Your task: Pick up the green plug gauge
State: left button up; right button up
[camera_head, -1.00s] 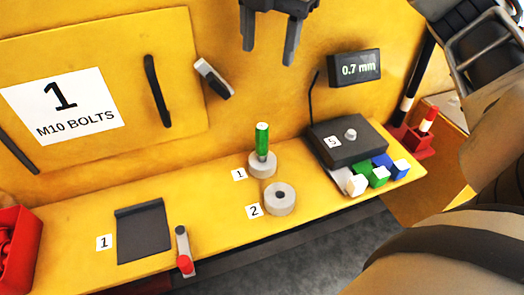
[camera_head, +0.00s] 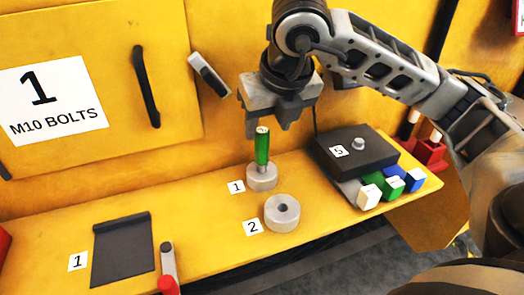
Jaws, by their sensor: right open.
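The green plug gauge (camera_head: 262,148) stands upright in the grey ring-shaped block (camera_head: 262,178) beside label 1, on the yellow shelf. My right gripper (camera_head: 264,131) points down just above and around the top of the gauge's green handle. Its jaws are open. Whether a finger touches the handle cannot be told from this view. My left gripper is not in view.
A second grey ring (camera_head: 282,214) by label 2 stands close in front. A dark box (camera_head: 352,152) with a knob and several coloured blocks (camera_head: 392,187) are at the right.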

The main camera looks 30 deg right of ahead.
aim_at(261, 141)
jog(key=shift+a+x, duration=0.15)
jog(key=shift+x, duration=1.3)
jog(key=shift+a+x, duration=0.2)
jog(key=shift+x, duration=1.2)
jog(key=shift+w, duration=0.1)
grip_shut()
